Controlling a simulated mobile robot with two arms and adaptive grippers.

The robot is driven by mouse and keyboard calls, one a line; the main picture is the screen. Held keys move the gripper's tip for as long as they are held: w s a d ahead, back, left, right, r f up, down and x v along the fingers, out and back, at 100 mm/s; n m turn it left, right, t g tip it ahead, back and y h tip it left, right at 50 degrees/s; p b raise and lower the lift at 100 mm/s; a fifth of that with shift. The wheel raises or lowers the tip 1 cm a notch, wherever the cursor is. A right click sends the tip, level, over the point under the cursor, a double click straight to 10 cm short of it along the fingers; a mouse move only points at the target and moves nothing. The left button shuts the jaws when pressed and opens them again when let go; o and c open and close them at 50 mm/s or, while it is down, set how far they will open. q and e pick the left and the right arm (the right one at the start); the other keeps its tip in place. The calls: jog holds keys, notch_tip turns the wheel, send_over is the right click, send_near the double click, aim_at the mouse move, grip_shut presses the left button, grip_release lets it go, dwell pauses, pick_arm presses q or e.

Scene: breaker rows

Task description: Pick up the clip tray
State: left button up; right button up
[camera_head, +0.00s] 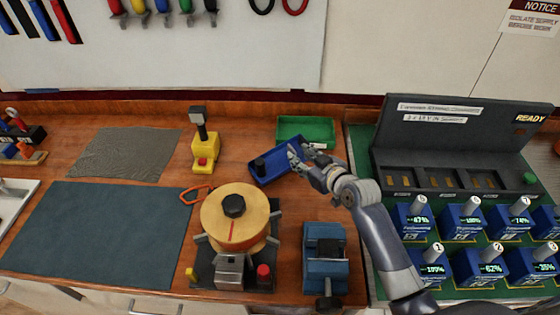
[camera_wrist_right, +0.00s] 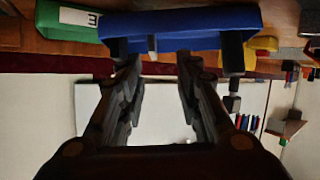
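A blue tray (camera_head: 272,167) lies at an angle on the wooden bench, and a green tray (camera_head: 318,124) sits just behind it. I cannot tell from any label which is the clip tray. A small dark piece (camera_head: 259,162) shows at the blue tray's left end. My right gripper (camera_head: 296,157) is at the blue tray's right end. In the right wrist view, its two fingers (camera_wrist_right: 157,62) are apart and reach the wall of the blue tray (camera_wrist_right: 185,25); contact is unclear. The green tray (camera_wrist_right: 68,20) shows there with a white label. My left gripper is out of view.
A yellow stand (camera_head: 205,150) is left of the trays. A round wooden-topped device (camera_head: 225,210) and a blue vise-like block (camera_head: 325,255) stand in front. Blue breaker units (camera_head: 412,222) and a dark panel are at right. Flat mats (camera_head: 95,230) cover the left bench.

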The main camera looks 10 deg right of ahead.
aim_at(282, 145)
jog(key=shift+x, duration=1.2)
jog(key=shift+w+a+f, duration=0.2)
jog(key=shift+w, duration=0.35)
jog(key=x, duration=0.5)
jog(key=shift+s+p, duration=0.1)
jog(key=shift+p, duration=0.25)
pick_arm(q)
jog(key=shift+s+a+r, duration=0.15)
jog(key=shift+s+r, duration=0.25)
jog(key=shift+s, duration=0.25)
